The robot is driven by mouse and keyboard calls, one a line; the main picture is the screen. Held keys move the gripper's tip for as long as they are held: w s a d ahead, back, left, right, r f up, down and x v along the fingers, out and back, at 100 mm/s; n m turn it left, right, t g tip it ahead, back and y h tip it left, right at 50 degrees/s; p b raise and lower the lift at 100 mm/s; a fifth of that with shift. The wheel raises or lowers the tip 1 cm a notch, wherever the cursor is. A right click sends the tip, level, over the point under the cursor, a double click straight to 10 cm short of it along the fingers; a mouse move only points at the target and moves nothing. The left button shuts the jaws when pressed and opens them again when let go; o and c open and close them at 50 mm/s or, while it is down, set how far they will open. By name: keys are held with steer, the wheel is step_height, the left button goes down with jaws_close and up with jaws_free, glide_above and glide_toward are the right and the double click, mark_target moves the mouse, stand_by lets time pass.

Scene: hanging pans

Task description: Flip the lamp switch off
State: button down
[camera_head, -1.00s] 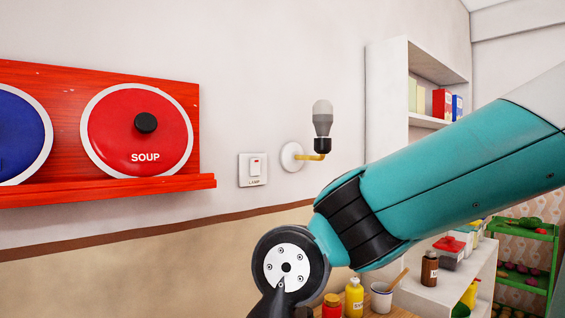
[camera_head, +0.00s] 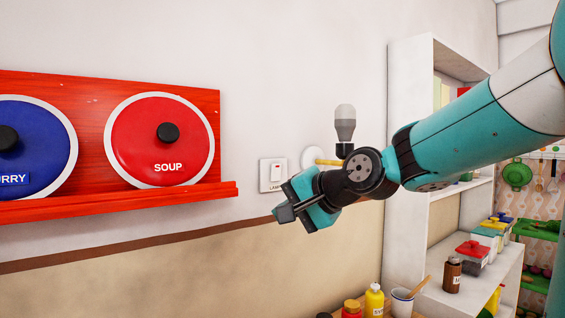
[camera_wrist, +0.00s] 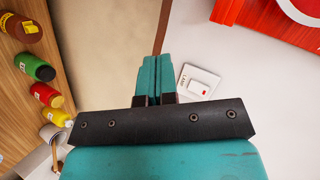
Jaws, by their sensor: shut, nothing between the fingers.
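The lamp switch (camera_head: 272,174) is a white wall plate with a small rocker, labelled "LAMP", right of the red pan rack. It also shows in the wrist view (camera_wrist: 198,82), tilted, with a red mark on its rocker. The wall lamp (camera_head: 345,122) has an unlit-looking grey bulb on a yellow bracket, partly hidden by my arm. My gripper (camera_head: 282,214) is just below the switch plate in the head view, shut and empty. In the wrist view its closed fingers (camera_wrist: 154,72) lie just left of the plate. I cannot tell whether they touch the wall.
A red rack (camera_head: 120,205) with a red "SOUP" lid (camera_head: 160,140) and a blue lid (camera_head: 40,150) is on the wall at left. White shelves (camera_head: 410,120) stand at right. Bottles (camera_head: 374,300) and a cup stand below. The wall under the rack is clear.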

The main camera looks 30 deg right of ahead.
mark_target(277, 169)
steer(key=w+d+r+m+t+h, duration=0.1)
steer(key=d+r+m+t+h, duration=0.2)
steer(key=d+r+m, duration=0.3)
steer(key=d+r, duration=0.1)
steer(key=d, duration=0.3)
steer(key=shift+d+r+t, duration=0.15)
steer(key=shift+t, duration=0.15)
steer(key=w+p, duration=0.2)
steer(key=w, duration=0.2)
steer(key=w+f+p, duration=0.1)
steer(key=w+p, duration=0.1)
steer(key=w, duration=0.3)
steer(key=w+p, duration=0.1)
steer(key=w, duration=0.3)
steer(key=shift+w+a+f+p, duration=0.2)
steer(key=shift+w+a+p, duration=0.1)
steer(key=shift+w+p, duration=0.1)
